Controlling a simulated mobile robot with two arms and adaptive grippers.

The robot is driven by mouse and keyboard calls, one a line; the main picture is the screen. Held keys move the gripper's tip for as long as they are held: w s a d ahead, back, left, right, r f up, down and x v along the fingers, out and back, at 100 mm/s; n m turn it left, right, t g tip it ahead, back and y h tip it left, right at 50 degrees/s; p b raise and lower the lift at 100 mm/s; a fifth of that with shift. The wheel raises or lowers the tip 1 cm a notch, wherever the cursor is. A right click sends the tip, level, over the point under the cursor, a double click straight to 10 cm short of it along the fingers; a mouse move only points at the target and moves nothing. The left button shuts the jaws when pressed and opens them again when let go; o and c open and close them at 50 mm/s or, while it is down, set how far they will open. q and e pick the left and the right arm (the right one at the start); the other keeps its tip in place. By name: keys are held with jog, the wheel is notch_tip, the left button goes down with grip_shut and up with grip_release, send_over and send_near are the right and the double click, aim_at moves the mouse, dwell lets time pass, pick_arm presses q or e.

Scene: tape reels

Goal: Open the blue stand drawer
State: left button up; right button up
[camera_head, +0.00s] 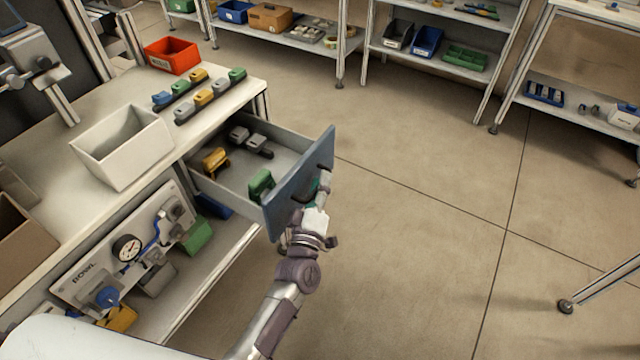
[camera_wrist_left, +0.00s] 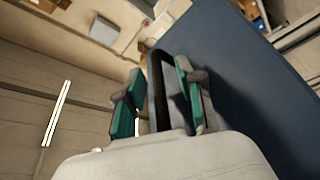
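The blue stand drawer (camera_head: 301,183) is pulled well out from under the workbench, and its inside shows from above. Its blue front also fills the right of the left wrist view (camera_wrist_left: 250,80). Inside lie a yellow item (camera_head: 215,160), a green item (camera_head: 261,185) and grey items (camera_head: 258,146). My left gripper (camera_head: 323,184) is at the outer face of the drawer front. My right gripper is not in view.
The white workbench (camera_head: 95,105) carries a white bin (camera_head: 122,146), a red bin (camera_head: 172,55) and several small coloured items. A panel with a gauge (camera_head: 127,249) stands below it. Shelves line the back wall. The floor (camera_head: 430,200) right of the drawer is clear.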

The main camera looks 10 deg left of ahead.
pick_arm(q)
jog(key=v, duration=1.2)
jog(key=shift+d, duration=0.1)
jog(key=s+a+f+m+g+h, duration=0.1)
jog(key=s+f+m+g, duration=0.35)
jog(key=f, duration=0.95)
jog(key=s+f+m+g+h, duration=0.1)
jog(key=s+f+m+g, duration=0.4)
jog(key=f, duration=1)
jog(key=s+a+f+m+g+y, duration=0.1)
jog(key=s+a+f+g, duration=0.2)
jog(key=s, duration=0.6)
jog(key=s+a+f+m+g+y, duration=0.1)
jog(key=s+a+f+m+g, duration=0.1)
jog(key=s+a+f, duration=0.3)
jog(key=s+a+f+m+g, duration=0.1)
jog(key=s+a+f+g, duration=0.3)
jog(key=s+f, duration=0.4)
jog(key=s+g, duration=0.1)
jog(key=s, duration=0.5)
jog(key=shift+y+p, duration=0.4)
